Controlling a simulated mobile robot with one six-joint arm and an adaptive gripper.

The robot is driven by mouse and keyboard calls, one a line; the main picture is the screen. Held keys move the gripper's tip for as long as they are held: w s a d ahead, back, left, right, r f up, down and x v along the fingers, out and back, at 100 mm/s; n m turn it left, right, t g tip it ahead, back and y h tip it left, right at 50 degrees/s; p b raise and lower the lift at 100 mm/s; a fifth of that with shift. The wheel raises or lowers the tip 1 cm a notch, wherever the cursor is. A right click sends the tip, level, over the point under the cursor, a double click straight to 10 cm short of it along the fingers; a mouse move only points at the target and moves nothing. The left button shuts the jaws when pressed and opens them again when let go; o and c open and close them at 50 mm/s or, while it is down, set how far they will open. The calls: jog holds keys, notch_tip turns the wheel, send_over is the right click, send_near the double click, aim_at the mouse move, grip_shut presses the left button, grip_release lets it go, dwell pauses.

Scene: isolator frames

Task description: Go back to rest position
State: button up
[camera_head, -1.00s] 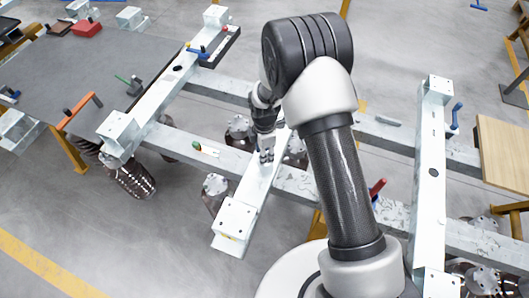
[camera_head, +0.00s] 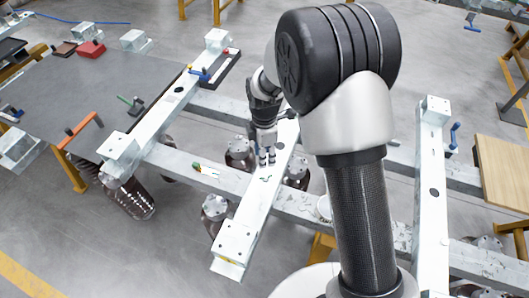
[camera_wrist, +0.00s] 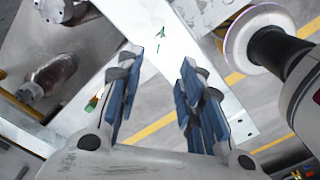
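My gripper (camera_head: 267,160) is over the middle white cross beam (camera_head: 240,225) of the frame, with its fingers pointing down. In the wrist view the blue-padded fingers of my gripper (camera_wrist: 157,88) stand apart with nothing between them. A small green mark or piece (camera_head: 265,178) lies on the beam just below the fingertips; it also shows in the wrist view (camera_wrist: 161,33), beyond the fingers. The exact height above the beam is hard to tell. My arm hides part of the frame to the right.
Ribbed dark insulators (camera_head: 130,197) hang around the frame's grey rails (camera_head: 215,173). A white cross beam (camera_head: 432,190) stands at right, with a wooden board (camera_head: 503,165) beyond. A grey table (camera_head: 90,85) with clamps is at left.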

jog(key=s+d+r+m+t, duration=0.1)
jog(key=s+d+r+m, duration=0.2)
jog(key=r, duration=0.3)
jog(key=s+d+r+m, duration=0.3)
jog(key=r+m, duration=0.1)
jog(key=r, duration=0.3)
jog(key=s+d+r+m+t, duration=0.1)
jog(key=s+d+r+m, duration=0.2)
jog(key=r, duration=0.3)
jog(key=s+d+r+m+t, duration=0.1)
jog(key=s+d+r+m, duration=0.2)
jog(key=s+m, duration=0.2)
jog(key=s+d+r+m+t, duration=0.1)
jog(key=s+d+r+m, duration=0.1)
jog(key=s+m, duration=0.4)
jog(key=s+r, duration=0.1)
jog(key=s, duration=0.4)
jog(key=shift+s+d+t, duration=0.25)
jog(key=shift+d+t, duration=0.05)
jog(key=shift+d, duration=0.1)
